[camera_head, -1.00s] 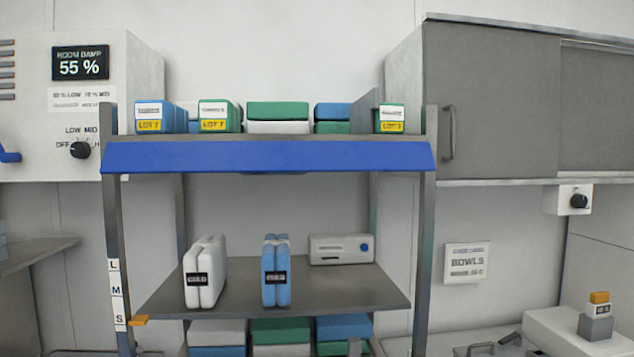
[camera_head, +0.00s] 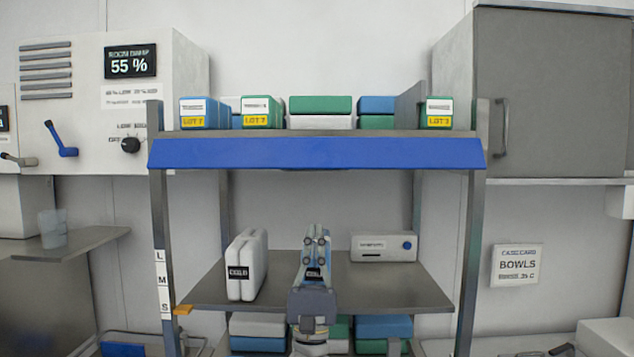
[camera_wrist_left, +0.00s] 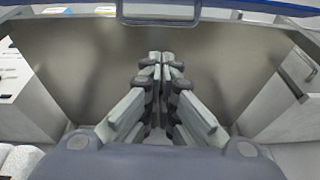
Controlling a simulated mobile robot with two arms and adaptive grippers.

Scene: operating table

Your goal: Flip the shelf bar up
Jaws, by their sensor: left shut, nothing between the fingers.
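The shelf bar is the long blue bar (camera_head: 316,153) along the front edge of the upper shelf, its face slanting toward me. Its blue edge also shows at the top of the left wrist view (camera_wrist_left: 285,7). My left gripper (camera_head: 316,232) points upward below the middle of the bar, apart from it in the head view. Its fingers are shut and empty, and they also show in the left wrist view (camera_wrist_left: 161,60). A grey-rimmed rectangular piece (camera_wrist_left: 158,20) shows just above the fingertips there. My right gripper is not in view.
A white pack (camera_head: 247,266) and a white device (camera_head: 384,247) stand on the lower shelf (camera_head: 425,290). Boxes (camera_head: 320,105) line the upper shelf. Metal posts (camera_head: 163,235) frame both sides. The space before the bar looks clear.

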